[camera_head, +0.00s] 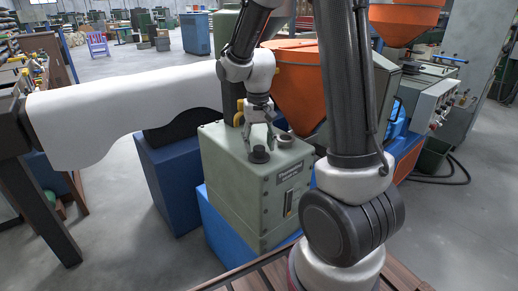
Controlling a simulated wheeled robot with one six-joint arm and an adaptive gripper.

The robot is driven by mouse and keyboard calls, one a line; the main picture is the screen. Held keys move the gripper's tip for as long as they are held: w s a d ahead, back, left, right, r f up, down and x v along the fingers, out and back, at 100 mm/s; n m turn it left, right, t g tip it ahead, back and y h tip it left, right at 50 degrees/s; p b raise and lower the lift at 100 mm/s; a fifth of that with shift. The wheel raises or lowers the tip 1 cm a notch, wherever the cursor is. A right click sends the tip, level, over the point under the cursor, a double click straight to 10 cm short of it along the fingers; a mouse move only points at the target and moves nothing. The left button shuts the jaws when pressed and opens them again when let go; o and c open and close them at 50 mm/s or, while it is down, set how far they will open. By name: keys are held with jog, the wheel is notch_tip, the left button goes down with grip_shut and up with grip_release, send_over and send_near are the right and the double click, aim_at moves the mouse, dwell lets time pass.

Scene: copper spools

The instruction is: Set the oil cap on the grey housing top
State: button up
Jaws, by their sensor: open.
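The grey-green housing (236,193) is a large box with a label and a sight gauge on its front. A small black round cap (260,155), which looks like the oil cap, sits on the housing top near its front edge. My gripper (260,143) points down just above and behind the cap. Its fingers are apart, with one to each side above the cap; I cannot tell whether they touch it. A grey round fitting (284,140) stands on the housing top to the right of the gripper.
The housing stands on a blue base (227,236), with a blue cabinet (168,180) to its left. Orange hoppers (298,85) rise close behind. A yellow curved handle (238,113) is at the housing's back left. A wooden slatted surface (265,275) lies in front.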

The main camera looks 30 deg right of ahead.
aim_at(259, 148)
notch_tip(259, 148, up, 10)
jog(key=f, duration=0.1)
jog(key=s+r+n+t, duration=0.1)
jog(key=s+r+t, duration=0.1)
jog(key=s, duration=0.8)
jog(key=s+d+r+n+t, duration=0.1)
jog(key=s+r, duration=0.4)
jog(key=s, duration=0.5)
jog(key=shift+s+d+n+t, duration=0.25)
jog(key=shift+s+n+t, duration=0.05)
jog(key=shift+n+t, duration=0.35)
